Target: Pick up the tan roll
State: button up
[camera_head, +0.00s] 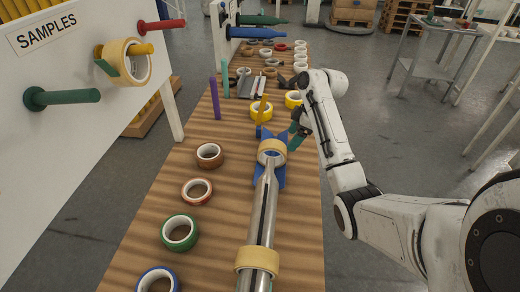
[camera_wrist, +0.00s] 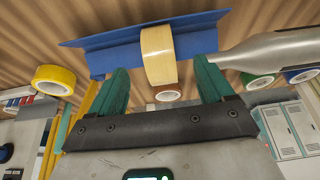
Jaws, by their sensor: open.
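A tan roll (camera_head: 271,152) rests upright in a blue angled cradle (camera_head: 279,178), at the far end of a metal spindle (camera_head: 262,215). In the wrist view the tan roll (camera_wrist: 157,56) lies between the two green fingers of my gripper (camera_wrist: 161,66), with gaps on both sides. The spindle's tapered tip (camera_wrist: 225,58) is to its right, apart from it. In the head view my gripper (camera_head: 297,138) is just right of the cradle, partly hidden by my arm. It is open and empty. A second tan roll (camera_head: 257,259) is around the spindle's near part.
Brown (camera_head: 209,155), red-brown (camera_head: 197,190) and green (camera_head: 179,232) rolls lie left of the spindle. A sample board (camera_head: 60,40) with pegs stands left, holding another tan roll (camera_head: 123,62).

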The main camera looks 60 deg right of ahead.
send_over(281, 159)
jog(key=s, duration=0.1)
jog(key=f, duration=0.4)
jog(key=shift+s+d+f, duration=0.2)
jog(key=shift+f, duration=0.2)
jog(key=shift+s+d+p+x, duration=0.15)
jog(key=shift+p+x, duration=0.25)
jog(key=shift+x, duration=0.95)
jog(key=shift+s+d+p+x, duration=0.1)
jog(key=shift+p+x, duration=0.3)
jog(key=shift+x, duration=0.95)
jog(key=shift+f, duration=0.1)
jog(key=c, duration=1.1)
